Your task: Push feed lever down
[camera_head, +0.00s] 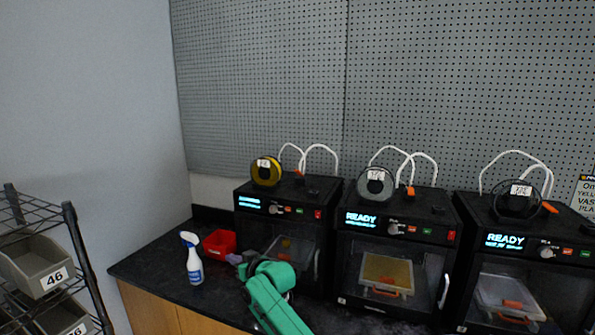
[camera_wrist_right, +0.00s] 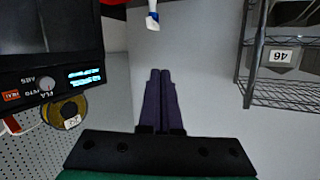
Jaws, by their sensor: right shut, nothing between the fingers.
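Three black 3D printers stand on the counter: the left one (camera_head: 283,208), the middle one (camera_head: 395,224) and the right one (camera_head: 525,262). Each has a small orange lever on top by its white tube: left (camera_head: 299,173), middle (camera_head: 410,190), right (camera_head: 549,207). The left one's orange part also shows at the edge of the right wrist view (camera_wrist_right: 12,125). My right gripper (camera_head: 237,259), purple-fingered on a green arm, is in front of the left printer's lower left, below and apart from its lever. Its fingers (camera_wrist_right: 160,75) are shut and empty. My left gripper is out of view.
A spray bottle (camera_head: 193,259) and a red bin (camera_head: 220,243) stand left of my right gripper. Spools, yellow (camera_head: 266,173) and dark (camera_head: 375,185), sit on the printers. A wire shelf (camera_head: 75,250) with grey bins is at far left. Pegboard (camera_head: 260,80) is behind.

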